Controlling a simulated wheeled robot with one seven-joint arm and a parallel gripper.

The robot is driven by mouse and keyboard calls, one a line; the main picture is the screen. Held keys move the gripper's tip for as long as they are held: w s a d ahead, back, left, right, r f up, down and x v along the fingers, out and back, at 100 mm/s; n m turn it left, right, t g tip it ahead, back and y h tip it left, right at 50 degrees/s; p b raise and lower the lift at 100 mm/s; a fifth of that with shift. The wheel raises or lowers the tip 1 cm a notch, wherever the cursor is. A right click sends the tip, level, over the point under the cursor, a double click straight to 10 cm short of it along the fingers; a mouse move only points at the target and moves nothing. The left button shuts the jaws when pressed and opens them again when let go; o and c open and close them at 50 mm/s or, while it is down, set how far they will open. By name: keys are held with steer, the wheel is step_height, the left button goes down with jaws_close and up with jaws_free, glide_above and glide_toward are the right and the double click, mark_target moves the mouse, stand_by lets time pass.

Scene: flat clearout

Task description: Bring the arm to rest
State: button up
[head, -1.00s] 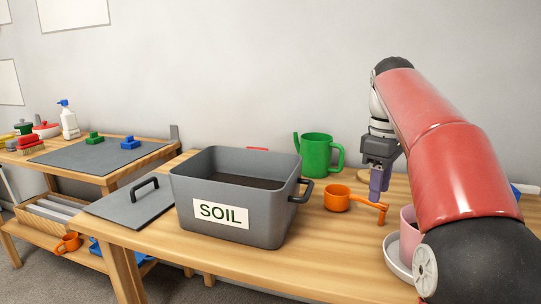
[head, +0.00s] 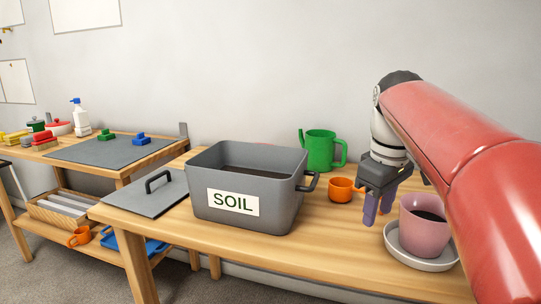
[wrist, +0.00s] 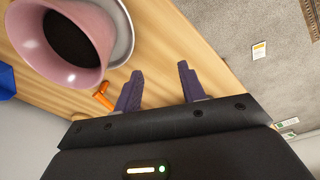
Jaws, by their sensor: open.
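My gripper (head: 379,208) is at the right of the head view, pointing down over the wooden table's front part. Its two purple fingers are apart with nothing between them. In the wrist view my gripper (wrist: 158,88) also shows open and empty, with table edge and floor beyond it. A pink pot (head: 424,236) with dark contents stands on a pale saucer (head: 407,255) just right of the fingers. The pot (wrist: 98,22) shows large at the upper left in the wrist view.
The grey SOIL bin (head: 275,210) stands mid-table, with its lid (head: 150,200) flat to the left. A second table with a grey mat (head: 110,150) is at the left.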

steer(key=s+a+f+m+t, duration=0.2)
steer(key=s+f+m, duration=0.1)
steer(key=s+f, duration=0.5)
steer(key=s+a+f+m+t, duration=0.2)
steer(key=s+f+m, duration=0.2)
steer(key=s+f, duration=0.4)
steer(key=shift+s+a+f, duration=0.2)
steer(key=shift+s+a, duration=0.05)
steer(key=shift+s, duration=0.35)
